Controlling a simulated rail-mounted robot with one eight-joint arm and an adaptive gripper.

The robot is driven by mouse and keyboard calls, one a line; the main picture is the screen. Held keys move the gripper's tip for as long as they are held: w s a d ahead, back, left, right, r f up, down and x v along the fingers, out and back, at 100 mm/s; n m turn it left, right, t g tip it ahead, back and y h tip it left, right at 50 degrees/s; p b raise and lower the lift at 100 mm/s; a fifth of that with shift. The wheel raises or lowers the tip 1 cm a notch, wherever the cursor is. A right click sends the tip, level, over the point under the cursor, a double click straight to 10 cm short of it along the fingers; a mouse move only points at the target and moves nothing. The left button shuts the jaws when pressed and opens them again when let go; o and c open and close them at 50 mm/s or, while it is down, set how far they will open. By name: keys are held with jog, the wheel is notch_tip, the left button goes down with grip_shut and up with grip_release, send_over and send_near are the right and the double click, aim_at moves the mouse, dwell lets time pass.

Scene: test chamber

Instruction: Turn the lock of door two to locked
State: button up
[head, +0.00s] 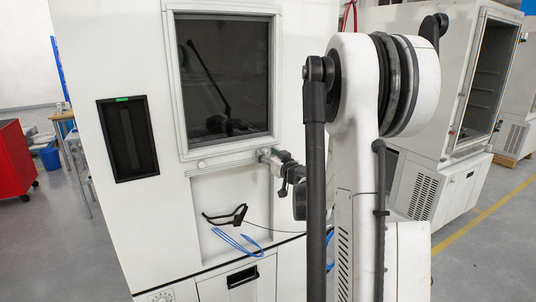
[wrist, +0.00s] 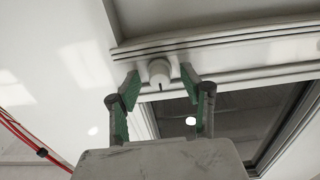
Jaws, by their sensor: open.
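A round, light-coloured lock knob (wrist: 159,69) sits on the pale door frame in the wrist view, with a small dark mark at its lower edge. My gripper (wrist: 160,81) is open, its green-padded fingers on either side of the knob with gaps visible. How deep the tips reach around it I cannot tell. In the head view my gripper (head: 272,158) is at the lower right corner of the windowed door (head: 223,80) of a white cabinet, and the knob there is hidden behind it. No number shows on the door.
Another small round knob (head: 201,163) sits at the lower left of the door frame. Another white chamber (head: 480,85) stands open at the right. A red cart (head: 14,160) is at far left.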

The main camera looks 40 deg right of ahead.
grip_shut()
jog(key=shift+m+b, duration=0.45)
jog(key=shift+m, duration=0.05)
jog(key=m+b, duration=0.2)
jog(key=m, duration=0.1)
jog(key=shift+f, duration=0.15)
jog(key=m+b, duration=0.3)
jog(key=m, duration=0.2)
jog(key=shift+s+d, duration=0.1)
jog(key=m+b, duration=0.2)
jog(key=m, duration=0.2)
jog(key=shift+m, duration=0.4)
jog(key=m+b, duration=0.1)
jog(key=m, duration=0.3)
